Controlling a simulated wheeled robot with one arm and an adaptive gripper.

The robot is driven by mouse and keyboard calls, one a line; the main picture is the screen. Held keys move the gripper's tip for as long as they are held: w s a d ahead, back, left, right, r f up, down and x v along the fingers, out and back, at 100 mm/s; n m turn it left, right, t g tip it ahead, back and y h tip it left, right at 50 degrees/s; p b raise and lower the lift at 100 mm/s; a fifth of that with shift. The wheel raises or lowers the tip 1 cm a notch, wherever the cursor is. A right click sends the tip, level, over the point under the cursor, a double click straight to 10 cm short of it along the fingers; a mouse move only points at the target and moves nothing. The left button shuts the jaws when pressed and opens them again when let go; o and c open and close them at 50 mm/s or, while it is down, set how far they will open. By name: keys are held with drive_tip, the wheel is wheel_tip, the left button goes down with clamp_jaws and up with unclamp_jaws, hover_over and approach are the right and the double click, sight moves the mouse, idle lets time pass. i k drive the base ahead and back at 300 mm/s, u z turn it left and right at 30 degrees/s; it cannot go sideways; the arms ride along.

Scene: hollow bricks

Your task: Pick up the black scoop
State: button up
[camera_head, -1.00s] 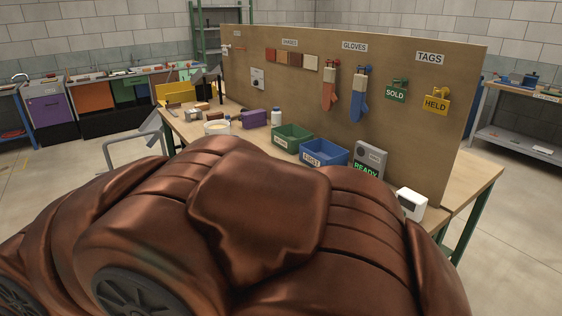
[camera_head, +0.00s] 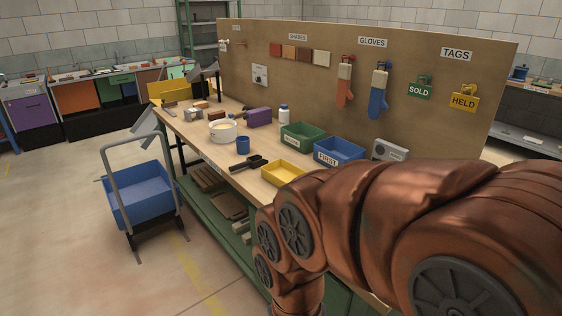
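The black scoop (camera_head: 249,163) lies on the wooden workbench top (camera_head: 205,148), near its front edge. It is left of a shallow yellow tray (camera_head: 283,173) and in front of a blue cup (camera_head: 243,146). It looks small and dark, with its handle toward the left. My copper-coloured arm fills the lower right and covers the right part of the bench. My gripper is not in view, so its state does not show.
A white bucket (camera_head: 222,131), purple block (camera_head: 259,117), white bottle (camera_head: 283,115), green bin (camera_head: 302,138) and blue bin (camera_head: 339,151) stand behind the scoop. A blue cart (camera_head: 141,196) stands at the bench's left front.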

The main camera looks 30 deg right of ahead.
sight(248, 164)
drive_tip(key=i, duration=1.65)
